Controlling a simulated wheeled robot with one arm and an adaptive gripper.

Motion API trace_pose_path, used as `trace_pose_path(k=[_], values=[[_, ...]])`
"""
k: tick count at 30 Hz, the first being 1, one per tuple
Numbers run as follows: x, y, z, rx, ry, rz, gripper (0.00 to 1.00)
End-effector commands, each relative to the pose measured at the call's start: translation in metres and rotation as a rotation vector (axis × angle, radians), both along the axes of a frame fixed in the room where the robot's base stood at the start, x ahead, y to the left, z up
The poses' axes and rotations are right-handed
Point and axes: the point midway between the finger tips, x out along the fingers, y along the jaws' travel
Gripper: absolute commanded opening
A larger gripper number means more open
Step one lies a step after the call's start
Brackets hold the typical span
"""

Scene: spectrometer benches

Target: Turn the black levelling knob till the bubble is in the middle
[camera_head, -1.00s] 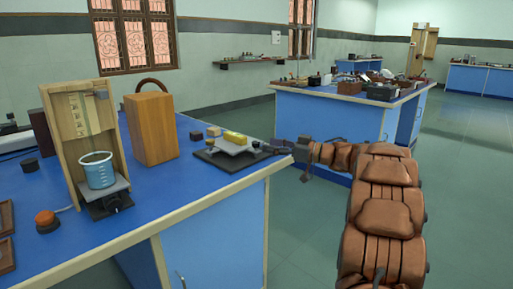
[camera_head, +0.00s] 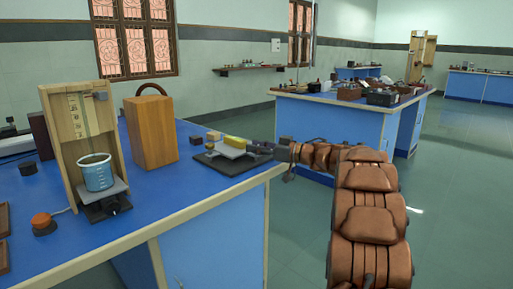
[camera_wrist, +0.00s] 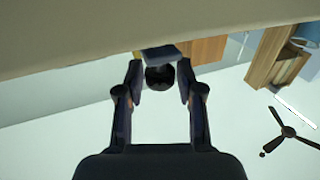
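The levelling stand has a dark base (camera_head: 226,165) and a pale plate (camera_head: 228,151) with a yellow block (camera_head: 236,142) on top, near the right end of the front blue bench. The bubble is too small to see. My gripper (camera_head: 268,149) is at the stand's right end, reaching in from the right over the bench edge. In the wrist view, which looks upside down, a round black knob (camera_wrist: 160,77) lies between my two spread fingertips (camera_wrist: 160,80). The fingers are on either side of it; I cannot tell whether they touch it. In the head view the gripper hides this knob.
Left on the bench (camera_head: 205,205) are a wooden box (camera_head: 151,132), a wooden frame (camera_head: 59,140), a blue beaker (camera_head: 97,174) and an orange button (camera_head: 42,221). Small blocks (camera_head: 196,140) sit behind the stand. Another bench (camera_head: 335,120) stands behind my arm.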

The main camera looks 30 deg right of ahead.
Motion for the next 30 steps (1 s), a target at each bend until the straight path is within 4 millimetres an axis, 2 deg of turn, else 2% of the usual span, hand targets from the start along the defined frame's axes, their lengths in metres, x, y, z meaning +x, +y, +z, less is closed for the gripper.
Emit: trace_pose_path(k=[1,9,19,30], values=[[0.0,-0.0001,0.0,0.0,0.0,0.0,0.29],[-0.0001,-0.0002,-0.0001,0.0,0.0,0.0,0.0],[0.0003,-0.0008,0.0026,-0.001,0.001,0.014,0.0],[0.0012,-0.0023,0.0064,-0.002,0.0,0.105,0.0]])
